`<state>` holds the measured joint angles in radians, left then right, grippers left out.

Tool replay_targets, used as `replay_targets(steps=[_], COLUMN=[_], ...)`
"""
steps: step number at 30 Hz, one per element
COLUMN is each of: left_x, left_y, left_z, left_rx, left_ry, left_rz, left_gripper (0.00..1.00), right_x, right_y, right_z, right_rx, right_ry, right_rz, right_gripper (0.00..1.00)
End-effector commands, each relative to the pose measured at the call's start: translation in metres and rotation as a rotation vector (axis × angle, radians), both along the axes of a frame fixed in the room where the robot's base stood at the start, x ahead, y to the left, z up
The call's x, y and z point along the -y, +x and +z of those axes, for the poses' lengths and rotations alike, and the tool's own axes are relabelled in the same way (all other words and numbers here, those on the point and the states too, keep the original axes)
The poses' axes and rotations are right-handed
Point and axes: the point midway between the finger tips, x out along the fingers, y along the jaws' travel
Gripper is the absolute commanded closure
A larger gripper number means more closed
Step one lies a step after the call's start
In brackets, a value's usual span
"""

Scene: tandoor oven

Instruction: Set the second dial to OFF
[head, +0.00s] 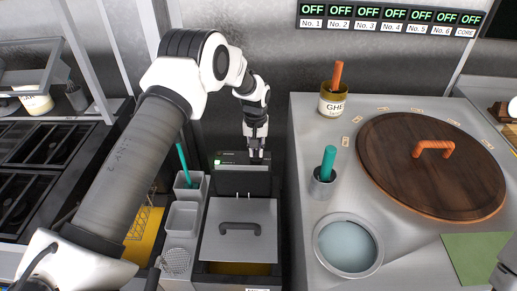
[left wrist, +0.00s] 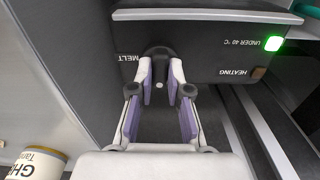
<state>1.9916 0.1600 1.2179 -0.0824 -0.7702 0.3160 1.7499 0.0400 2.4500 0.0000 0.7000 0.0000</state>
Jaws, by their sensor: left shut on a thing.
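My left gripper (head: 257,155) reaches down to a dark control box (head: 229,158) behind the lidded metal bin. In the left wrist view its two purple-padded fingers (left wrist: 160,92) are shut on a black knob (left wrist: 158,63) on the box's front. The word MELT stands beside the knob. A green lamp (left wrist: 273,43) is lit by UNDER 40 °C, and a dull lamp (left wrist: 258,73) sits by HEATING. A display strip (head: 390,17) at the top reads OFF for No. 1 to No. 6 and CORE. I cannot tell which dial is the second.
The metal bin lid (head: 239,232) is in front of the box. A steel counter at right bears a round wooden lid (head: 400,175), a GHEE jar (head: 333,103), a teal-handled tool (head: 328,162) in a cup and a round bowl (head: 348,247). Grey tubs (head: 183,218) stand left of the bin.

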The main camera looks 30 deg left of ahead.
Motion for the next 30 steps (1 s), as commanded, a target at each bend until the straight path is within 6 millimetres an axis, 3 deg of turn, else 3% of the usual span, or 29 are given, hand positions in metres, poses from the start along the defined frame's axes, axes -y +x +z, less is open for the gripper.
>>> replay_targets(steps=[19, 21, 22, 30], left_x=[0.0015, 0.0015, 0.0014, 0.0007], left_y=[-0.0047, -0.0045, -0.0042, -0.0017], left_z=[-0.0043, -0.0042, -0.004, -0.0016], left_rx=[-0.015, -0.015, -0.014, -0.006], left_ry=[-0.002, -0.002, -0.002, -0.001], left_rz=[0.064, 0.064, 0.064, 0.063], left_gripper=[1.0, 0.66, 0.58, 0.58], right_x=[0.0, 0.0, 0.0, 0.0], right_y=[0.0, 0.0, 0.0, 0.0], right_z=[-0.0001, -0.0001, -0.0001, 0.0001], right_rx=[0.0, 0.0, 0.0, 0.0], right_ry=[0.0, 0.0, 0.0, 0.0], right_rz=[0.0, 0.0, 0.0, 0.0], right_gripper=[0.6, 0.6, 0.6, 0.6])
